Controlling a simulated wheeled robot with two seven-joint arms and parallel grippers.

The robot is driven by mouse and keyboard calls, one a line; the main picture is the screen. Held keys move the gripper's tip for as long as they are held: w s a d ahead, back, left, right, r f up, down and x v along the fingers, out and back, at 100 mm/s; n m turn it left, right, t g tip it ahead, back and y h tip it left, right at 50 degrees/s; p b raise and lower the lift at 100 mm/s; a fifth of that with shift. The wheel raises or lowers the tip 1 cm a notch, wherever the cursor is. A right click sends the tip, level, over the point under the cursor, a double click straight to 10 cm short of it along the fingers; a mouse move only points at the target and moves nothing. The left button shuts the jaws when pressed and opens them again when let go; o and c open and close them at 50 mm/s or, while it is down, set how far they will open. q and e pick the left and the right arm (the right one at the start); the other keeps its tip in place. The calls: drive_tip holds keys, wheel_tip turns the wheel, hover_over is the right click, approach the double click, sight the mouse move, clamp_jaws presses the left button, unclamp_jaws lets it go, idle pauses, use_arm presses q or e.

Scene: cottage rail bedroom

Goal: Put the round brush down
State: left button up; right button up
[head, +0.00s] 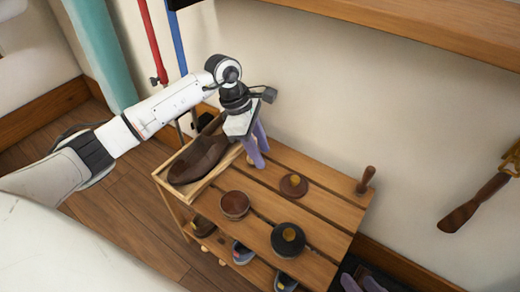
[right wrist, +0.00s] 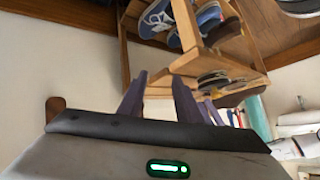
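My left gripper (head: 262,158) points down over the back left of the rack top, beside a brown shoe. Its lilac fingers stand slightly apart; I see nothing held between them, though the gap is partly hidden. It is apart from the dark round piece.
The brown shoe (head: 202,152) sits in a tray at the rack's left. A brown round tin (head: 234,205), a brown knobbed disc (head: 293,185) and an upright wooden handle (head: 366,178) share the top. Shoes fill the lower shelf. A brown shoehorn-like piece (head: 472,205) hangs at the wall.

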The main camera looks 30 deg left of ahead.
use_arm(q)
drive_tip(key=shift+r, duration=0.1)
use_arm(e)
drive_tip(key=shift+r, duration=0.1)
